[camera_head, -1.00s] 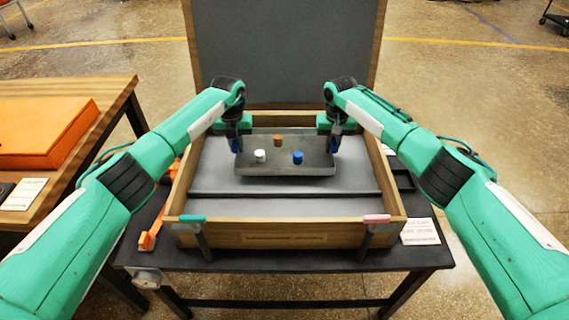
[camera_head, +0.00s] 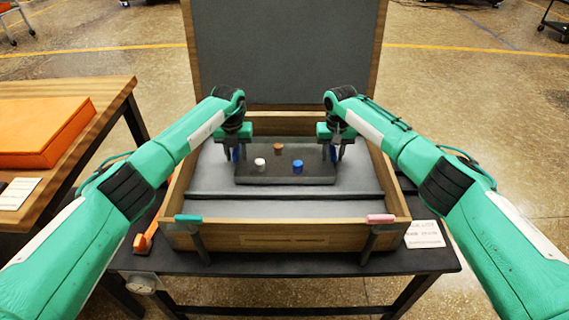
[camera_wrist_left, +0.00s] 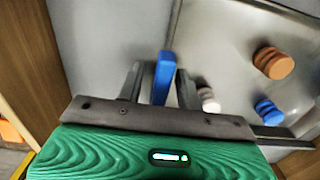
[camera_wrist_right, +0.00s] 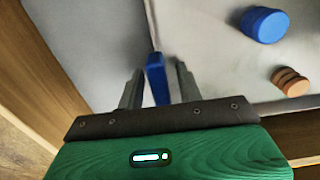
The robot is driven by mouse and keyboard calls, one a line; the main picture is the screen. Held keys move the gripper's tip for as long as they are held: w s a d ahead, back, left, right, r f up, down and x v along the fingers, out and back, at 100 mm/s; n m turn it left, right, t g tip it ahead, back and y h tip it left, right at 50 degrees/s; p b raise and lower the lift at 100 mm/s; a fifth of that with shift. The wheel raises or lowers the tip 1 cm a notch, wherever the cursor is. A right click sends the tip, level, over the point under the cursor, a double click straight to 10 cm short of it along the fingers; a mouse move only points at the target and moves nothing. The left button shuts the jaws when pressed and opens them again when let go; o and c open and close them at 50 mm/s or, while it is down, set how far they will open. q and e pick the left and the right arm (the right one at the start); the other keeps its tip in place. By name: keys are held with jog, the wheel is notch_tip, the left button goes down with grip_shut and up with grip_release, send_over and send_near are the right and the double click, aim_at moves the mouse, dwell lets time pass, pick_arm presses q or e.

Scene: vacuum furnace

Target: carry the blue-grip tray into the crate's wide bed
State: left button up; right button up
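The grey tray (camera_head: 310,174) lies low inside the wooden crate (camera_head: 270,236), in the wide bed behind the dark divider (camera_head: 240,193). It looks level and appears to rest on the bed floor. A white, an orange-brown and a blue cylinder stand on it. My left gripper (camera_head: 236,153) is at the tray's left blue grip (camera_wrist_left: 163,78), with its fingers apart on either side of it. My right gripper (camera_head: 333,152) is likewise open around the right blue grip (camera_wrist_right: 157,78). Small gaps show beside the grips in the wrist views.
The crate's raised grey lid (camera_head: 285,50) stands at the back. Teal (camera_head: 188,218) and pink (camera_head: 380,218) handled clamps sit on the front wall. The narrow front strip (camera_head: 285,208) is empty. A table with an orange case (camera_head: 40,132) stands at left.

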pick_arm(q)
notch_tip(320, 180, up, 11)
jog(key=shift+f, duration=0.1)
jog(key=shift+r, duration=0.55)
pick_arm(e)
jog(key=shift+r, duration=0.1)
notch_tip(320, 180, up, 12)
jog(key=shift+f, duration=0.1)
